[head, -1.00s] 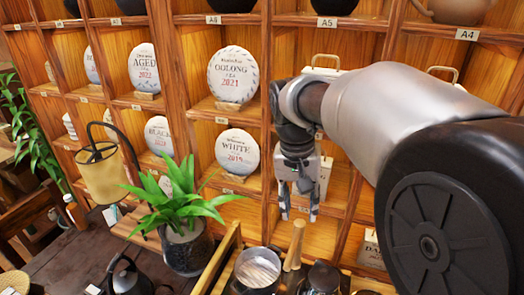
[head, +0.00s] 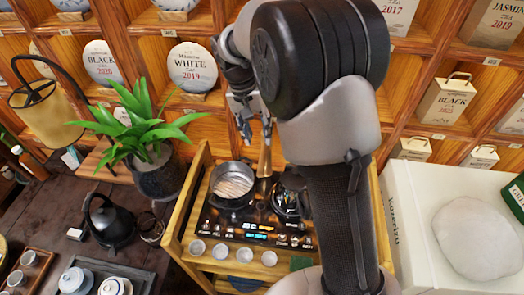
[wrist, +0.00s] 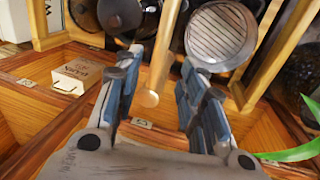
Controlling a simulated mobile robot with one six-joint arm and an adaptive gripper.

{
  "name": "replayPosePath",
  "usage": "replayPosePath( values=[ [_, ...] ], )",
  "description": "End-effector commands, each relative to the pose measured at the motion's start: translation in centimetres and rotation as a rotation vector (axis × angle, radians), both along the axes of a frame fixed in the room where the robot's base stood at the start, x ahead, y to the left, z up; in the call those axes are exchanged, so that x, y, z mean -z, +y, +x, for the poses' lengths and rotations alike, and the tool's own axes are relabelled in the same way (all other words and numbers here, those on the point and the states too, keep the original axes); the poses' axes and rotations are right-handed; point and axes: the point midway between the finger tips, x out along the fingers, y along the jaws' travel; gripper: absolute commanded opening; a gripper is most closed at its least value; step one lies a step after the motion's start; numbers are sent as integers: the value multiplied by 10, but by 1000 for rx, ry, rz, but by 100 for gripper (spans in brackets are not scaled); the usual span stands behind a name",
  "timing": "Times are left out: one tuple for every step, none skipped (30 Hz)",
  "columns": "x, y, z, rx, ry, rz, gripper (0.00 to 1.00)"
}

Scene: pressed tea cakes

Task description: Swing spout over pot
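A slim tan rod with a rounded end, likely the spout (head: 265,155), stands upright between the two vessels on the black cooker. In the wrist view the rod (wrist: 157,72) lies between my fingers, with a gap on each side. The grey metal pot (head: 232,186) with a ribbed grate inside sits on the cooker's left side. It also shows at the top right of the wrist view (wrist: 221,36). My gripper (head: 243,124) is open and empty, just behind and left of the rod in the head view. My arm hides part of the cooker's right side.
A dark kettle (head: 289,198) stands right of the rod. A wooden frame (head: 186,205) surrounds the cooker, with small white cups along its front. A potted plant (head: 158,178) is close on the left. Shelves of tea cakes (head: 190,68) rise behind; a white box (head: 430,240) stands right.

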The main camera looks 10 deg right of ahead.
Motion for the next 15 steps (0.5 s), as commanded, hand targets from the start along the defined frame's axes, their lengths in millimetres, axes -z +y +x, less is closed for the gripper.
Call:
replayPosePath(
  values=[
    [14,-2,-1,0,2,0,37],
    [20,-3,-2,1,3,0,37],
    [28,-5,-3,0,2,0,37],
    [33,-6,-3,1,3,0,37],
    [38,-7,-3,1,3,0,37],
    [45,-8,-4,1,3,1,37],
    [49,-9,-4,1,3,0,37],
    [52,-9,-4,1,2,1,37],
    [57,-10,-4,1,0,1,37],
    [60,-11,-5,1,1,0,37],
    [62,-11,-5,1,1,0,37],
    [65,-12,-5,1,1,0,37],
    [66,-12,-5,0,1,1,37],
    [67,-12,-5,0,0,1,37],
    [68,-13,-5,0,0,1,37]
  ],
)
